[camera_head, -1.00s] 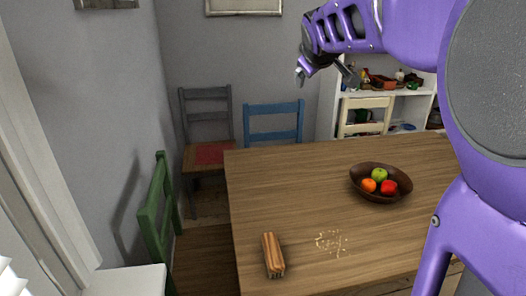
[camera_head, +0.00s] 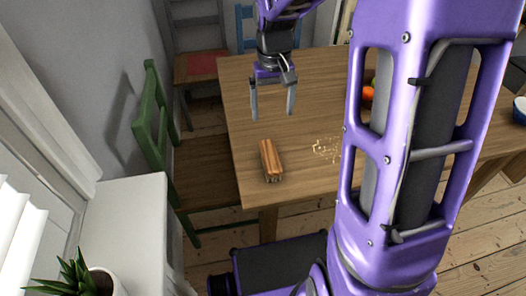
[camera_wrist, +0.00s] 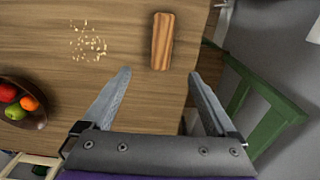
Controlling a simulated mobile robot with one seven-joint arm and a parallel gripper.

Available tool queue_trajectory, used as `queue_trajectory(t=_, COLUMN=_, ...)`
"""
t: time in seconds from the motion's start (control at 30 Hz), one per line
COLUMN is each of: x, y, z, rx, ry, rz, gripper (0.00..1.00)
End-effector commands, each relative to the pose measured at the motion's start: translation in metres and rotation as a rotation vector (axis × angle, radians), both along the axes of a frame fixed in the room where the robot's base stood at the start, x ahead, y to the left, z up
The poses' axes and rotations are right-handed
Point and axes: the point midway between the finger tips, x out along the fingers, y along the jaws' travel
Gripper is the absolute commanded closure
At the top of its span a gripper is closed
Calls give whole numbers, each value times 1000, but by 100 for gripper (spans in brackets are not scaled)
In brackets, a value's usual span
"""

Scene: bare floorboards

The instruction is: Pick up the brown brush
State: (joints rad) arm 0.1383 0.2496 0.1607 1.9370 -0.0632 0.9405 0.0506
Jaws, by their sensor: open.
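The brown brush (camera_head: 271,160) lies on the wooden table (camera_head: 240,128) near its left front corner, with its bristles toward the near edge. It also shows in the wrist view (camera_wrist: 162,41), top centre, beyond the fingertips. My gripper (camera_head: 272,112) is open and empty above the table, behind the brush in the head view and apart from it. In the wrist view the two fingers of my gripper (camera_wrist: 160,75) are spread wide, with nothing between them but table.
Crumbs (camera_head: 326,149) lie right of the brush. A bowl (camera_wrist: 24,112) of fruit stands farther along the table, mostly hidden by my arm in the head view. A green chair (camera_head: 150,125) stands close to the table's left edge. A white cabinet (camera_head: 125,225) with a plant (camera_head: 78,275) is at front left.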

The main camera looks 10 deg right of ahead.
Motion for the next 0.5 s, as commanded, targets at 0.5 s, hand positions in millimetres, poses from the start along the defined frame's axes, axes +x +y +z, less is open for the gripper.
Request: queue_trajectory(t=0.5, x=-5, y=2, z=-93, rx=12, ry=24, rz=-11, gripper=7)
